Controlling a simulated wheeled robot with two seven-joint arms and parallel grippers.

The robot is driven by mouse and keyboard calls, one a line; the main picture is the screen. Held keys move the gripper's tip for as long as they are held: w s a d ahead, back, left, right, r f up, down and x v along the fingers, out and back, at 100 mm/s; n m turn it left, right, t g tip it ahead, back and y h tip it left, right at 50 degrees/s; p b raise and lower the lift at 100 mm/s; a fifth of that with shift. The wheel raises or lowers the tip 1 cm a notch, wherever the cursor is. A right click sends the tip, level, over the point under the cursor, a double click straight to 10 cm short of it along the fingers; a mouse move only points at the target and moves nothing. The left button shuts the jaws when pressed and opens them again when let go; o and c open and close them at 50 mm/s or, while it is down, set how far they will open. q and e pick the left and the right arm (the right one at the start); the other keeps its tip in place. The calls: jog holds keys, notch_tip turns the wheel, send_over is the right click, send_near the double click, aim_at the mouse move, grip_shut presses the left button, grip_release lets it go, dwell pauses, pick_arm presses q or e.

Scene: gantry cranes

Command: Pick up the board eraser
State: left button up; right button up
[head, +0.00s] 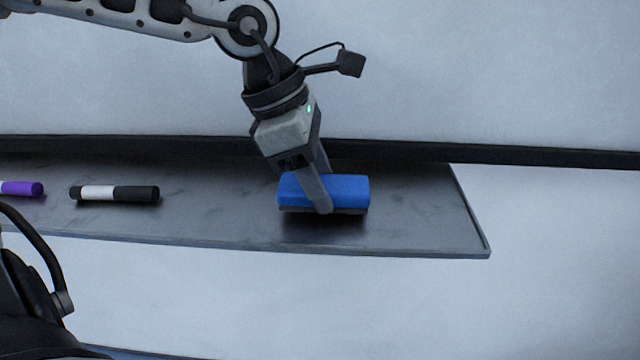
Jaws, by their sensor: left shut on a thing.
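The board eraser (348,190) is a blue block with a dark grey underside, in the head view right of the middle of the ledge. My left gripper (322,200) reaches down from above and is shut on the eraser, with one finger across its near face. The other finger is mostly hidden behind the eraser. A dark shadow lies on the ledge just below the eraser; I cannot tell whether it touches the ledge or hangs slightly above it. My right gripper is not in view.
The dark grey ledge (430,225) runs along the white board (480,70) and ends at the right with a raised rim. A black-and-white marker (115,193) and a purple marker (22,188) lie on it at the left. The ledge right of the eraser is clear.

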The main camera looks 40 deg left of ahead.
pick_arm(q)
jog(key=v, duration=0.3)
jog(key=s+v, duration=0.1)
jog(key=v, duration=0.2)
jog(key=s+v, duration=0.1)
jog(key=v, duration=0.2)
jog(key=shift+s+a+r+p, duration=0.1)
jog(key=shift+s+p, duration=0.05)
jog(key=shift+p, duration=0.15)
jog(key=s+a+r+b, duration=0.2)
jog(key=s+a+r, duration=0.1)
jog(key=s+a, duration=0.2)
jog(key=shift+s+a+r, duration=0.15)
jog(key=shift+s+a, duration=0.05)
jog(key=shift+s, duration=0.75)
